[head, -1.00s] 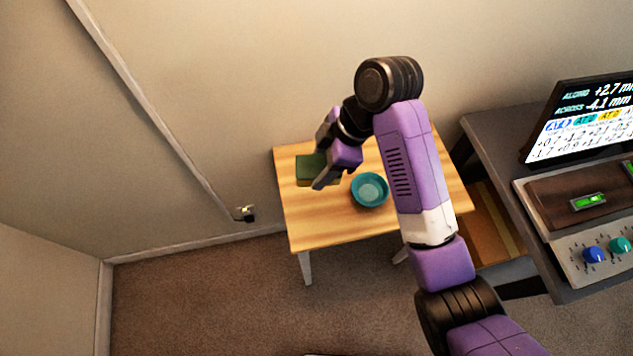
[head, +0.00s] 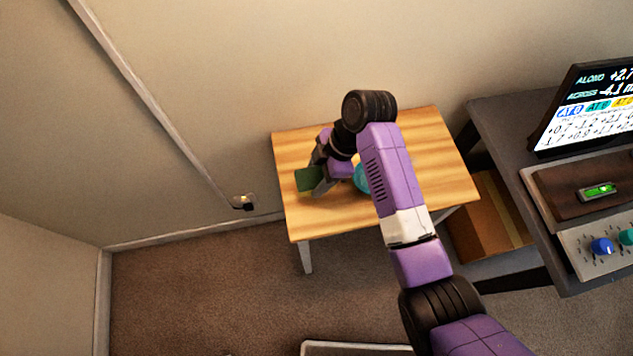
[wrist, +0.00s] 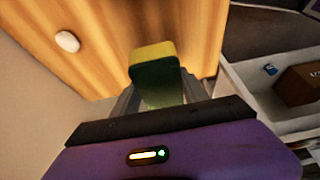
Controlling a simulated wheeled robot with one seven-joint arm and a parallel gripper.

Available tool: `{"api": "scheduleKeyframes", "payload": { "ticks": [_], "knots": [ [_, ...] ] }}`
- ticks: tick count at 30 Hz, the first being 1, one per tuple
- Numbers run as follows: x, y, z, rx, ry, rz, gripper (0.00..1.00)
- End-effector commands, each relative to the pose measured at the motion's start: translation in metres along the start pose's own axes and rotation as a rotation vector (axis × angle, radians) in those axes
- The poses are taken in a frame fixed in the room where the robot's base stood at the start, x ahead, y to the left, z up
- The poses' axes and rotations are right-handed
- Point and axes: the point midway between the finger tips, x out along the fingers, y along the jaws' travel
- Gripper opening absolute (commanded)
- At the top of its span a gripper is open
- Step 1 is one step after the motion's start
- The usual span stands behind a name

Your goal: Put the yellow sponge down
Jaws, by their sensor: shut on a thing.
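The sponge (head: 308,180) shows a dark green face in the head view. In the wrist view the sponge (wrist: 156,78) is green with a yellow layer along its far edge. My gripper (head: 322,182) is shut on it, with one finger on each side, over the left part of the wooden table (head: 340,220). I cannot tell whether the sponge touches the tabletop or hangs just above it. In the wrist view my gripper (wrist: 156,95) has the wood grain behind the sponge.
A teal bowl (head: 361,180) stands on the table just right of my gripper, mostly hidden by my arm. The table's front left and back right are bare. A dark desk (head: 500,125) with a monitor (head: 590,112) stands to the right. A cardboard box (head: 485,225) is beneath it.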

Motion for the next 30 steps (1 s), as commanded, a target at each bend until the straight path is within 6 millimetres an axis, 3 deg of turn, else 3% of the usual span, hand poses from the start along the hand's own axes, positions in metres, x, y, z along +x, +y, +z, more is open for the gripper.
{"api": "scheduleKeyframes", "payload": {
  "ticks": [12,23,24,27,30],
  "knots": [
    [0.039,0.000,0.017,0.001,-0.001,0.000,0.19],
    [0.043,0.000,0.018,0.000,-0.001,0.002,0.19],
    [0.043,0.000,0.018,0.000,-0.001,0.002,0.54],
    [0.042,0.000,0.018,0.000,-0.001,0.002,0.73],
    [0.042,0.000,0.018,0.000,-0.001,0.002,0.73]
  ]
}}
